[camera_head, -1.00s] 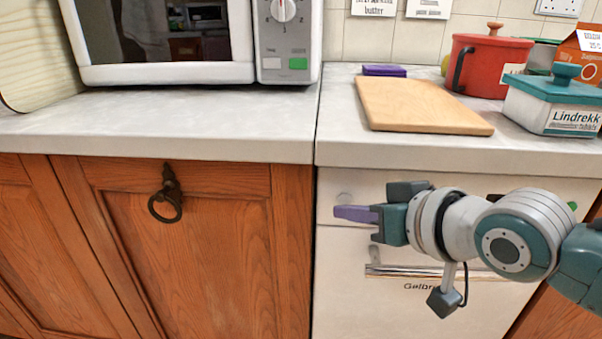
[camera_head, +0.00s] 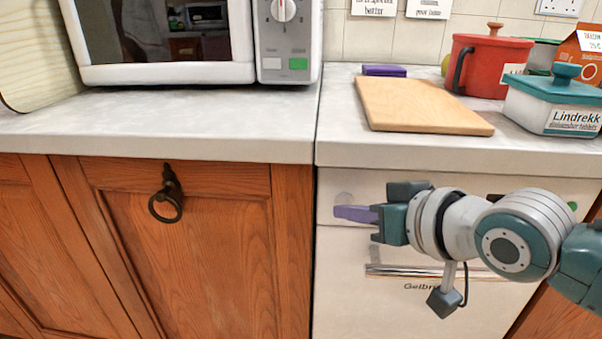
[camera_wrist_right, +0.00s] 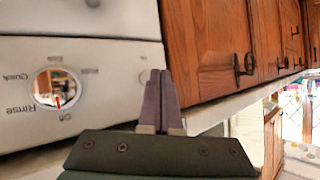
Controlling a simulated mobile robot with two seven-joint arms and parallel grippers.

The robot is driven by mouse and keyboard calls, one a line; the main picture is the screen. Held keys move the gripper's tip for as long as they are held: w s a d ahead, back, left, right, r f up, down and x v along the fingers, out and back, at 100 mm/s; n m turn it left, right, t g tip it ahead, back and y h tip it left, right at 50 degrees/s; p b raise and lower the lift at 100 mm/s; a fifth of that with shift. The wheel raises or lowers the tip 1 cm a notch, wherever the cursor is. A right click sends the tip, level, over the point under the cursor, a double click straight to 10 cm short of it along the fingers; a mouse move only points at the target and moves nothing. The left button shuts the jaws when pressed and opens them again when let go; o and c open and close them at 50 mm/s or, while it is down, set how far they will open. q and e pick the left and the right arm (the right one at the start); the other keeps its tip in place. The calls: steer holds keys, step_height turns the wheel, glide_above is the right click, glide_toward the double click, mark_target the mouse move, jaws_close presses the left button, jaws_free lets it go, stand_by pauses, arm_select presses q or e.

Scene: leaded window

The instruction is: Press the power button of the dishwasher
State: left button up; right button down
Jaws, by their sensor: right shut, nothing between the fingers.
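The white dishwasher (camera_head: 335,275) is under the right part of the counter. My right gripper (camera_head: 340,213) is shut and empty, its purple fingers near the left end of the control panel. A pale round button (camera_head: 343,198) is just above the fingertips; in the right wrist view it shows (camera_wrist_right: 143,77) just left of the tips. I cannot tell if they touch the panel. A round programme knob (camera_wrist_right: 57,88) is farther left there. A small green spot (camera_head: 573,206) shows past my arm at the panel's right end. I cannot tell which is the power button. My left gripper is not in view.
A metal handle bar (camera_head: 400,270) crosses the dishwasher door below my gripper. A wooden cabinet (camera_head: 225,255) with a ring pull (camera_head: 166,200) is to the left. A cutting board (camera_head: 420,105), red pot (camera_head: 490,65) and teal-lidded box (camera_head: 550,105) stand on the counter above.

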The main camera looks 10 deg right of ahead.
steer(key=shift+w, duration=0.1)
steer(key=shift+w+d, duration=0.15)
steer(key=shift+w, duration=0.2)
steer(key=shift+w+b, duration=0.15)
steer(key=shift+b, duration=0.2)
steer(key=shift+s+r+p, duration=0.1)
steer(key=shift+s+p, duration=0.1)
steer(key=shift+p, duration=0.2)
steer(key=shift+s+p, duration=0.35)
steer(key=shift+s, duration=0.05)
